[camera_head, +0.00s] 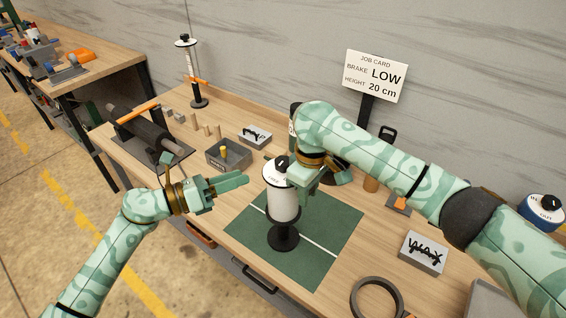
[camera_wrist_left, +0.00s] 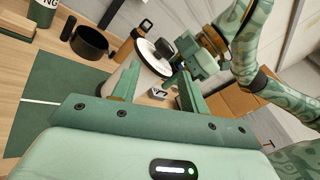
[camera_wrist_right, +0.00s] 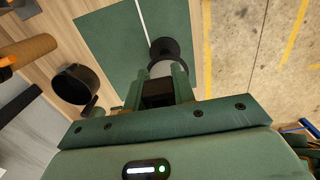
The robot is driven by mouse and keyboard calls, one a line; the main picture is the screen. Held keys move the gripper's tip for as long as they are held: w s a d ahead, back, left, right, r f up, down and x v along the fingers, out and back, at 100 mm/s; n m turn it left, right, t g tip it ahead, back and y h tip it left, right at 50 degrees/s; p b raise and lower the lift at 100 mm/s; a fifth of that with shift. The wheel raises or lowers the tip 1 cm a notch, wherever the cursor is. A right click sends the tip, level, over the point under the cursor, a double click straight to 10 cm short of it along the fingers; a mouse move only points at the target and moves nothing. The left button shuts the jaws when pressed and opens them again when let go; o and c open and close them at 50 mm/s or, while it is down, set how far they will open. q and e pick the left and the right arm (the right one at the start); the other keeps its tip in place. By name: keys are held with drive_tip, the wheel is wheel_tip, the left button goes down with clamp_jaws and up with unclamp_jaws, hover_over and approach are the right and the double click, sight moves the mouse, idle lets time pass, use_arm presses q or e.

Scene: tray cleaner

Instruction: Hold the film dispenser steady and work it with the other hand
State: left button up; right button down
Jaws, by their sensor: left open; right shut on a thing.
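The film dispenser (camera_head: 283,203), a white roll with a black-knobbed white top, stands upright on a black round foot on the green mat (camera_head: 325,230). Its white top (camera_wrist_left: 153,57) also shows in the left wrist view. My right gripper (camera_head: 304,178) is shut at the dispenser's upper right side. In the right wrist view a dark block sits between the fingers (camera_wrist_right: 158,92), with the roll (camera_wrist_right: 161,68) and foot beyond; the exact gripped part is partly hidden. My left gripper (camera_head: 240,182) is open and empty, left of the dispenser and apart from it.
A job card (camera_head: 376,76) reads brake LOW, height 20 cm. A grey box (camera_head: 228,158), a dark roller (camera_head: 145,130) and a tall stand (camera_head: 190,75) are behind left. A WAX block (camera_head: 423,254) and dark ring (camera_head: 376,297) lie right. The mat's front is clear.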

sight(283, 164)
use_arm(q)
drive_tip(key=w+d+m, duration=0.1)
drive_tip(key=d+m, duration=0.1)
drive_tip(key=d, duration=0.1)
drive_tip(key=w+d+m, duration=0.2)
drive_tip(key=d, duration=0.2)
drive_tip(key=w+d+m, duration=0.2)
drive_tip(key=d, duration=0.2)
drive_tip(key=shift+r+m+g, duration=0.1)
drive_tip(key=shift+m+g, duration=0.2)
drive_tip(key=shift+m, duration=0.1)
drive_tip(key=c, duration=0.7)
